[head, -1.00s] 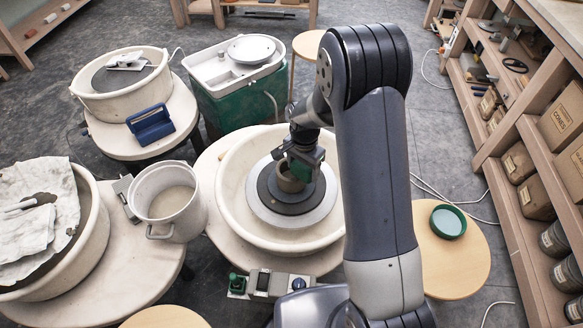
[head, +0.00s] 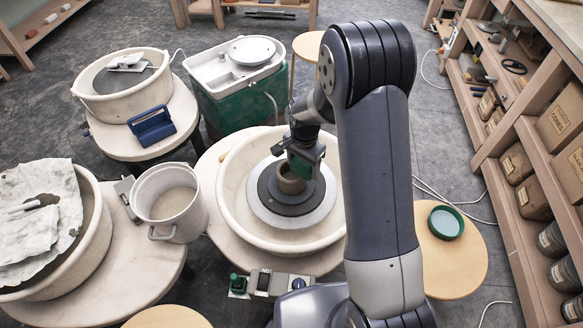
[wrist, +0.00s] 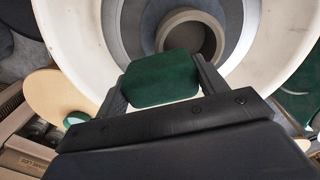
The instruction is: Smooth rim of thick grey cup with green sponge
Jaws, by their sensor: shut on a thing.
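The thick grey cup (head: 291,180) stands upright on the dark round bat in the middle of the wheel. In the wrist view the cup (wrist: 192,37) shows its round rim and open mouth. My gripper (wrist: 159,84) is shut on the green sponge (wrist: 162,79), which sits between its two fingers. The sponge is at the cup's near edge in the wrist view and overlaps part of the rim. I cannot tell whether it touches the rim. In the head view my gripper (head: 305,162) is over the right side of the cup.
The cream splash pan (head: 228,200) surrounds the wheel head. A grey bucket (head: 170,203) stands to the left. A round stool (head: 468,265) with a green dish (head: 447,223) is at right. A wheel control box (head: 264,282) sits in front. Shelves line the right side.

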